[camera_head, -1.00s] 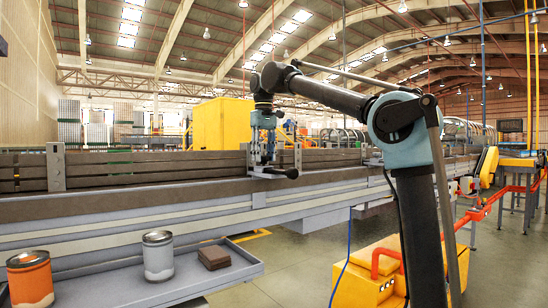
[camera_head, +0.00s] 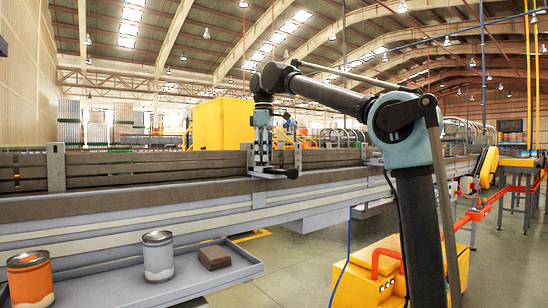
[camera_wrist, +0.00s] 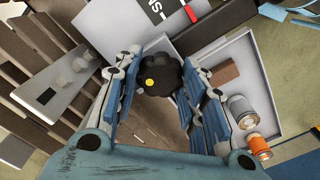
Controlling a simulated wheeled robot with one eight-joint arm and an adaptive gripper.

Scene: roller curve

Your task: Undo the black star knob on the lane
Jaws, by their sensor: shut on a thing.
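The black star knob (camera_wrist: 161,76), with a yellow dot on top, shows in the wrist view between the tips of my blue-padded fingers. My gripper (camera_wrist: 160,88) is shut on it, with a finger on either side. In the head view my gripper (camera_head: 262,160) points straight down onto the metal bracket at the lane's near edge. The knob cannot be made out clearly there behind the fingers. The lane (camera_head: 130,198) runs across the picture with a dark top edge and grey side.
A black-ended handle (camera_head: 291,173) sticks out beside my gripper. A grey tray (camera_head: 110,288) below the lane holds an orange can (camera_head: 30,282), a grey can (camera_head: 158,256) and a brown block (camera_head: 214,257). Brackets and rails stand along the lane.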

